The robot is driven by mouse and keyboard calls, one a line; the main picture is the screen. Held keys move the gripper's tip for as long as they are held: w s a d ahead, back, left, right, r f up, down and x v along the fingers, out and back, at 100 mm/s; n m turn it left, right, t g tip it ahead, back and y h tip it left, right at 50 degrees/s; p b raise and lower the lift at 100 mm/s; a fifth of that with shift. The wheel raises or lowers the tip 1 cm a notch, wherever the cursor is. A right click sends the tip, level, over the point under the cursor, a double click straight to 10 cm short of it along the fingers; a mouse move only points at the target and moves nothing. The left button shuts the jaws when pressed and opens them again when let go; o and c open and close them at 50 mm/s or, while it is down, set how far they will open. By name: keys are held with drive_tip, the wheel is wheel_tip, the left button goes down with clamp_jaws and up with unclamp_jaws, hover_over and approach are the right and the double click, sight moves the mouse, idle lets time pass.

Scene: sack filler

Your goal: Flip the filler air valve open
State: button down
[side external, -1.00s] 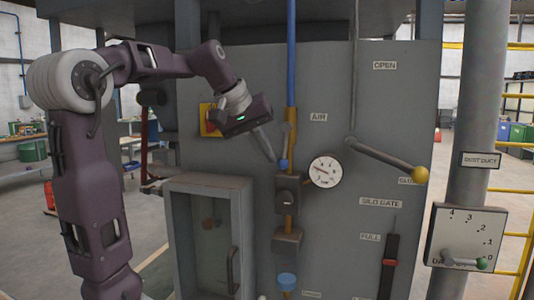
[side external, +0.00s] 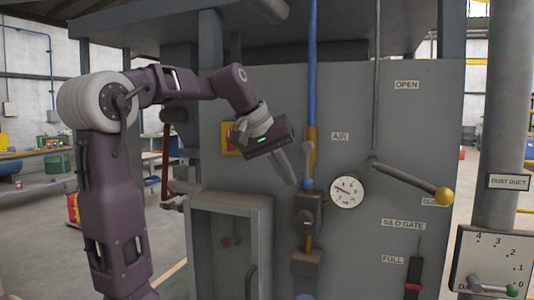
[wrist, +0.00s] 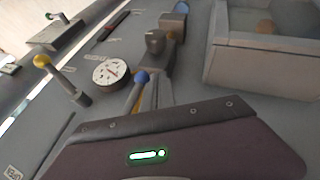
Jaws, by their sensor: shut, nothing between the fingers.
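The air valve's handle with its blue knob (side external: 307,184) hangs down in front of the vertical air pipe (side external: 312,90), below the AIR label (side external: 340,136). My gripper (side external: 291,182) is shut and empty, pointing down and right, with its fingertips just left of the knob in the side view. In the wrist view, the blue knob (wrist: 141,77) shows right beside my shut fingers (wrist: 155,92). I cannot tell whether they touch the handle. Part of the handle is hidden behind my gripper in the wrist view.
A round pressure gauge (side external: 347,191) is right of the valve. The silo gate lever with its yellow knob (side external: 444,196) sticks out farther right. A dark valve block (side external: 309,215) is below the handle. A framed glass-fronted box (side external: 232,200) juts out at the lower left.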

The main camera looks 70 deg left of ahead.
drive_tip(key=s+a+f+v, duration=0.1)
drive_tip(key=s+v, duration=0.1)
drive_tip(key=v, duration=0.9)
drive_tip(key=shift+s+a+r, duration=0.2)
drive_tip(key=shift+s+a, duration=0.05)
drive_tip(key=shift+a, duration=0.25)
drive_tip(key=d+f+m+h, duration=0.1)
drive_tip(key=d+f+m, duration=0.3)
drive_tip(key=d+f, duration=0.55)
drive_tip(key=s+d+f+m, duration=0.3)
drive_tip(key=s+d+f, duration=0.1)
drive_tip(key=f, duration=0.3)
drive_tip(key=s+d+f+m+g, duration=0.1)
drive_tip(key=s+d+f+m, duration=0.3)
drive_tip(key=d+f, duration=0.3)
drive_tip(key=shift+s+d, duration=0.2)
drive_tip(key=shift+s, duration=0.05)
